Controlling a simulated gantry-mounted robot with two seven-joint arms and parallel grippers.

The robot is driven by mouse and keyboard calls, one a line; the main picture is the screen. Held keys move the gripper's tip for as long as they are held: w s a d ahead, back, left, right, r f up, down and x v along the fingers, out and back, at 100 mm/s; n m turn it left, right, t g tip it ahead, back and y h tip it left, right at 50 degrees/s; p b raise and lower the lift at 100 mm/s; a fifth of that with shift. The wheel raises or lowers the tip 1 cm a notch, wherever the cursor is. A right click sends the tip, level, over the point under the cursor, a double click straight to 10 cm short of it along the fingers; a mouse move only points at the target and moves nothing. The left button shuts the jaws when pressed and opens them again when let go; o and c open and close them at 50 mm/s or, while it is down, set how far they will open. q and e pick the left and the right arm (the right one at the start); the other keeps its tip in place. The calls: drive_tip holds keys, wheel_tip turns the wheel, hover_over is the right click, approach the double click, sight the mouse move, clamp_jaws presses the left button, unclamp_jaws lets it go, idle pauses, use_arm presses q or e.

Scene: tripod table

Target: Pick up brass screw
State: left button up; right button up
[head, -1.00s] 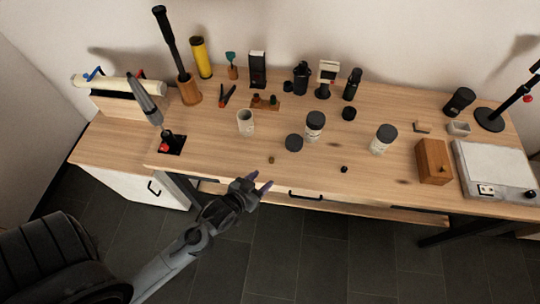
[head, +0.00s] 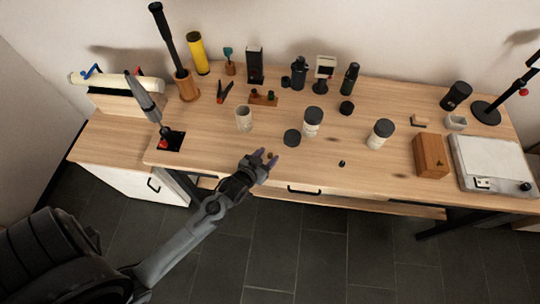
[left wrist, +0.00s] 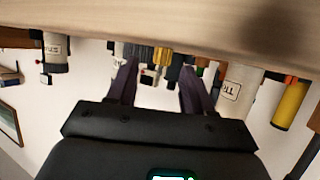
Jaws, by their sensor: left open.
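The brass screw (head: 270,154) is a tiny brownish piece on the wooden bench top, near the front edge, in the head view. My left gripper (head: 266,157) is at the front edge of the bench with its two purple-grey fingers apart. The screw shows right at the fingertips, seemingly between them; whether they touch it I cannot tell. My right gripper is not in view.
A black lid (head: 292,137), a beige cup (head: 244,120) and a black-lidded jar (head: 312,123) stand behind the gripper. A small black piece (head: 342,163) lies to the right. A drawer handle (head: 304,190) is below the front edge. The bench (head: 215,165) is bare left of the gripper.

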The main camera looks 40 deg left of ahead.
use_arm(q)
drive_tip(key=shift+x, duration=1.4)
drive_tip(key=shift+r, duration=0.1)
clamp_jaws()
